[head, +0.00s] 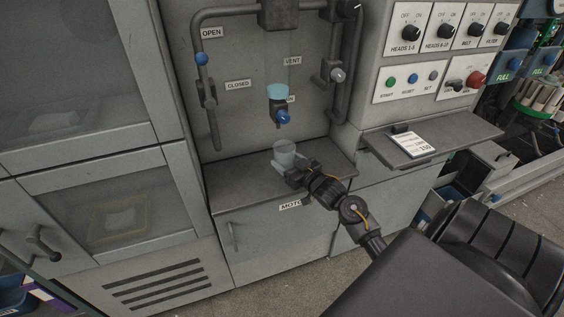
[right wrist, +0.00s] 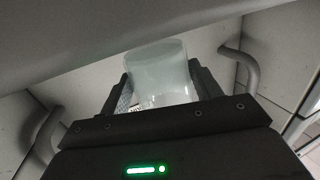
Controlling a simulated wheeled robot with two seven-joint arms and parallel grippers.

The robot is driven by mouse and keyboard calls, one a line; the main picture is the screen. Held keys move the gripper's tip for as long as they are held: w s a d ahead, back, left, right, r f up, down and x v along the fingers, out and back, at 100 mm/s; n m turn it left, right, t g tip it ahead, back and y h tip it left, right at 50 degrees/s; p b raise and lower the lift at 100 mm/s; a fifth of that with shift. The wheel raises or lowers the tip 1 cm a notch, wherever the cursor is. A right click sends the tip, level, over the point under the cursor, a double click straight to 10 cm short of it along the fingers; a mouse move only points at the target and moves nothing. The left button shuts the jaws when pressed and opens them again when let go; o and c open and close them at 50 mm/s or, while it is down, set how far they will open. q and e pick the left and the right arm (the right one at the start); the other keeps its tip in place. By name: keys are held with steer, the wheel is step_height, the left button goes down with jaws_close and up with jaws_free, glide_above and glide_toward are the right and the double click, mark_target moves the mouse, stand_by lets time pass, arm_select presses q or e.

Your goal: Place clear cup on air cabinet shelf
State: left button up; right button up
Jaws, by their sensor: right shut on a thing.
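The clear cup (head: 285,153) is at the air cabinet's grey shelf (head: 238,186), near the shelf's middle, and looks upright. I cannot tell whether its base touches the shelf. My right gripper (head: 296,174) reaches in from the front right and is shut on the cup. In the right wrist view the cup (right wrist: 160,75) sits between the two fingers of my right gripper (right wrist: 160,95). My left gripper is not in view.
Above the shelf are a cup-shaped bowl with a blue knob (head: 280,103), pipes and a blue-topped valve handle (head: 204,82). To the right a small ledge (head: 450,145) holds a card (head: 411,144), below a switch panel (head: 437,38). The shelf's left part is clear.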

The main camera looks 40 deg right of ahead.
mark_target(282, 162)
steer(key=shift+w+f, duration=0.6)
steer(key=shift+w, duration=0.2)
steer(key=shift+w+f, duration=0.55)
steer(key=shift+w, duration=0.2)
steer(key=shift+f, duration=0.1)
steer(key=o, duration=1)
steer(key=shift+s, duration=0.15)
steer(key=s, duration=1)
steer(key=shift+s+a+r+b, duration=0.15)
steer(key=shift+s+r+b, duration=0.1)
steer(key=shift+r+b, duration=0.1)
steer(key=shift+s+r, duration=0.1)
steer(key=shift+s, duration=0.6)
